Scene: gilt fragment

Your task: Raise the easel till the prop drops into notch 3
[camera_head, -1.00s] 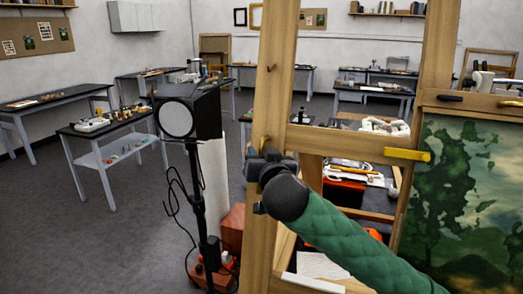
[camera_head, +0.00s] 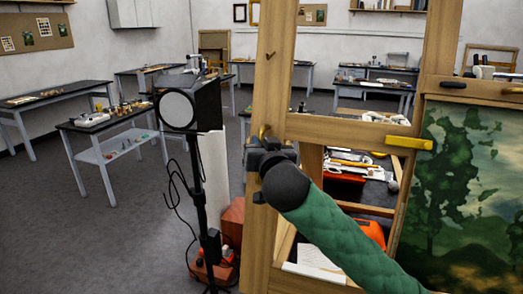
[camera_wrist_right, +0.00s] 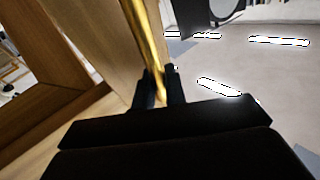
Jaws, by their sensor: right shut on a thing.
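The wooden easel (camera_head: 270,80) stands close in front of me in the head view. Its two uprights are joined by a crossbar (camera_head: 340,132) with a yellow piece (camera_head: 408,143) at its right end. A landscape painting (camera_head: 475,185) is at the right. My right gripper (camera_head: 258,146) is at the left upright. In the right wrist view the right gripper (camera_wrist_right: 160,88) is shut on a slim brass rod (camera_wrist_right: 150,40) beside the wood. My green-sleeved right arm hides part of the easel's lower middle. I cannot make out the prop or its notches. My left gripper is out of view.
A black lamp-like box (camera_head: 188,106) on a stand with hanging cables is close left of the easel. A side table (camera_head: 112,129) with small items stands further left. Grey floor (camera_head: 90,235) is clear at the lower left.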

